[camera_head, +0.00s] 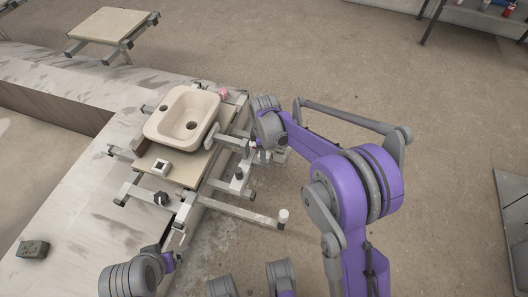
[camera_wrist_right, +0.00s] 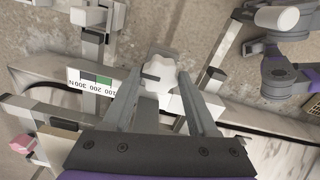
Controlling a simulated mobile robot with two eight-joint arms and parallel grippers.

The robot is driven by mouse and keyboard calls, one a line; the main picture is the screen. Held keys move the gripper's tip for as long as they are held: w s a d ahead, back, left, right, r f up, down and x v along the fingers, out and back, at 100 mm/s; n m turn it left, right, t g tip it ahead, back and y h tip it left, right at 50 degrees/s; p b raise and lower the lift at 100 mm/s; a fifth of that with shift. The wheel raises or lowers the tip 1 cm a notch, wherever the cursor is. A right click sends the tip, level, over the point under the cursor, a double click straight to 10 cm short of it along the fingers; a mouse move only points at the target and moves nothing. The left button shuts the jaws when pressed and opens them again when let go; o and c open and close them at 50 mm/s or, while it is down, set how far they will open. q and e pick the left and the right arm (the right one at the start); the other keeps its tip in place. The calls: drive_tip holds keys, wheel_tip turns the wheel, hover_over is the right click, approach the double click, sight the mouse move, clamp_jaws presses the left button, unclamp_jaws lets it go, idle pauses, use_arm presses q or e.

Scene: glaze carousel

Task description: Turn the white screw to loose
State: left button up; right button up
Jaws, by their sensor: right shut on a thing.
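The white screw (camera_wrist_right: 160,73) is a lobed knob near the centre of the right wrist view. My right gripper (camera_wrist_right: 163,80) has its two fingers on either side of it and is shut on it. In the head view my right gripper (camera_head: 258,148) is at the right side of the carousel fixture, and its wrist and fingers hide most of the screw. My left gripper (camera_head: 178,238) is low at the front of the fixture, small and partly hidden; its jaw opening cannot be made out.
A beige basin (camera_head: 183,116) sits on the fixture. A force scale (camera_wrist_right: 90,82) with a green band lies beside the screw. A black knob (camera_head: 160,198) and a white-capped bar end (camera_head: 283,215) stick out in front. A grey block (camera_head: 33,249) lies at the left.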

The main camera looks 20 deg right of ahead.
drive_tip(key=o, duration=1.4)
wheel_tip(320, 180, up, 11)
drive_tip(key=p, duration=0.2)
drive_tip(key=shift+f+p, duration=0.1)
drive_tip(key=shift+p, duration=0.2)
